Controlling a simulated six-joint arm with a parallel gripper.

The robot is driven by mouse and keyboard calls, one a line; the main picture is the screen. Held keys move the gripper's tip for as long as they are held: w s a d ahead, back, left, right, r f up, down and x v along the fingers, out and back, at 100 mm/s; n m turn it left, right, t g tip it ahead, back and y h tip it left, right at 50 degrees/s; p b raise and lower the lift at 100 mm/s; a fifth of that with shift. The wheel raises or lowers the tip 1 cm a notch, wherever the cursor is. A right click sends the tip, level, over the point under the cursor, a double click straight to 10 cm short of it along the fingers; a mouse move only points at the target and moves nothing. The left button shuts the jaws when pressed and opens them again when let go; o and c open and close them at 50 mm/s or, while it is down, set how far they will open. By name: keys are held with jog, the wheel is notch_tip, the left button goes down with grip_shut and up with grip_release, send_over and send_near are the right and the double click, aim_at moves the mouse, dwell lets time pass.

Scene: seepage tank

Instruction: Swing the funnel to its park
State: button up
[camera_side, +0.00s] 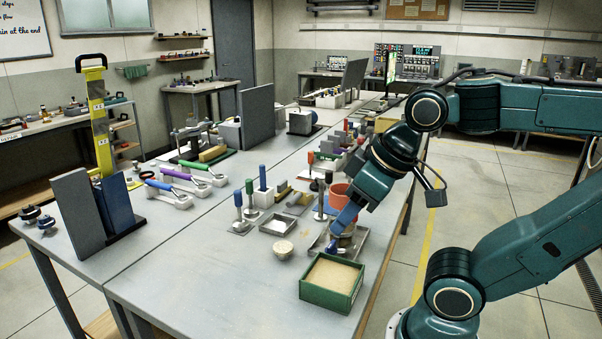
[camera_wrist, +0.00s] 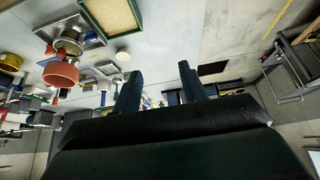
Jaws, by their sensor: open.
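An orange-red cup-shaped piece, which looks like the funnel (camera_side: 338,194), is partly behind my wrist in the side view. It also shows at the left of the wrist view (camera_wrist: 60,74), beside a round metal pot (camera_wrist: 67,40). The pot sits on a shallow metal tray (camera_side: 362,251). My gripper (camera_side: 334,245) points down near the pot in the side view. In the wrist view its two dark fingers stand apart (camera_wrist: 158,80), with nothing held between them. I cannot tell whether a finger touches the pot. The funnel's mount is hidden.
A green box of sand (camera_side: 331,282) stands at the near table edge.

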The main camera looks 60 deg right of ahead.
jog(key=shift+w, duration=0.1)
jog(key=m+g+h, duration=0.3)
jog(key=m+h, duration=0.6)
jog(key=m, duration=0.6)
send_near(329, 171)
jog(key=shift+w+v, duration=0.15)
jog(key=shift+v, duration=0.6)
jog(key=shift+w+v, duration=0.15)
jog(key=shift+v, duration=0.65)
jog(key=shift+s+d, duration=0.1)
jog(key=shift+s, duration=0.05)
jog(key=x, duration=1.3)
jog(key=shift+s+d+f, duration=0.1)
jog(key=shift+f, duration=0.25)
jog(key=shift+c, duration=0.4)
grip_shut()
